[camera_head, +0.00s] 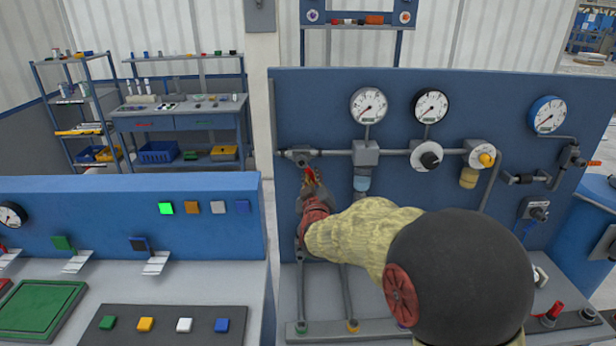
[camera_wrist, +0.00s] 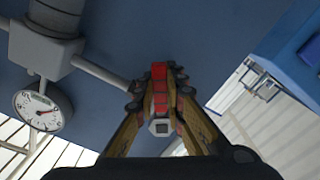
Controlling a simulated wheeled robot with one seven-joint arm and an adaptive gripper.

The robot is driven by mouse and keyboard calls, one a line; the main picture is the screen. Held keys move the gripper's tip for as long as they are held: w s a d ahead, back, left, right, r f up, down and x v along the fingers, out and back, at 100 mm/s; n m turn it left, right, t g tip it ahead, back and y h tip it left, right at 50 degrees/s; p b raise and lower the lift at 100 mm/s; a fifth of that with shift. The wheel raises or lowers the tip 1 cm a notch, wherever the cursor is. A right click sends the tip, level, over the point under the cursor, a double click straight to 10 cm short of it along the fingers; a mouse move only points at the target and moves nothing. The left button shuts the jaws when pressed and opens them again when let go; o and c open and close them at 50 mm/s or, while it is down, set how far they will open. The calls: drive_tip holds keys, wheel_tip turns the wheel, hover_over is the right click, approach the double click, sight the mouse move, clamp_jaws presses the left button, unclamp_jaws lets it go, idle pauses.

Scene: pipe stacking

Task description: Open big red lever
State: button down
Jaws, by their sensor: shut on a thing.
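The big red lever (camera_head: 309,173) is on the valve at the left end of the horizontal pipe on the blue panel. In the head view it hangs below the valve body (camera_head: 299,155), partly hidden by my gripper (camera_head: 313,183). In the wrist view the red lever (camera_wrist: 159,84) lies between the two fingers of my gripper (camera_wrist: 160,88), which are shut on it from both sides. A small grey square end (camera_wrist: 161,127) shows between the fingers nearer the palm.
Gauges (camera_head: 369,105), a black knob (camera_head: 430,159) and a yellow knob (camera_head: 487,159) are on the panel to the right. Vertical pipes (camera_head: 350,290) run down below my gripper. A blue console (camera_head: 130,220) with coloured buttons stands at the left.

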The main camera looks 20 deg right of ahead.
drive_tip(key=n, duration=0.1)
drive_tip(key=d+r+n+p, duration=0.1)
drive_tip(key=n, duration=0.1)
drive_tip(key=shift+s, duration=0.25)
drive_tip(key=n, duration=0.1)
drive_tip(key=r+n, duration=0.1)
drive_tip(key=shift+s+d+r+n+p, duration=0.1)
drive_tip(key=shift+s+d+n+p, duration=0.05)
drive_tip(key=shift+d+n+p, duration=0.2)
drive_tip(key=shift+s+d+r+n+p, duration=0.1)
drive_tip(key=shift+r+n+p, duration=0.35)
drive_tip(key=shift+n, duration=0.55)
drive_tip(key=shift+w+d+r+n+p, duration=0.15)
drive_tip(key=shift+r+n+p, duration=0.25)
drive_tip(key=shift+n, duration=0.55)
drive_tip(key=shift+s+d+r+n+p, duration=0.15)
drive_tip(key=shift+r+n+p, duration=0.25)
drive_tip(key=shift+n, duration=0.6)
drive_tip(key=shift+r, duration=0.1)
drive_tip(key=c, duration=1.8)
unclamp_jaws()
drive_tip(key=shift+c, duration=0.2)
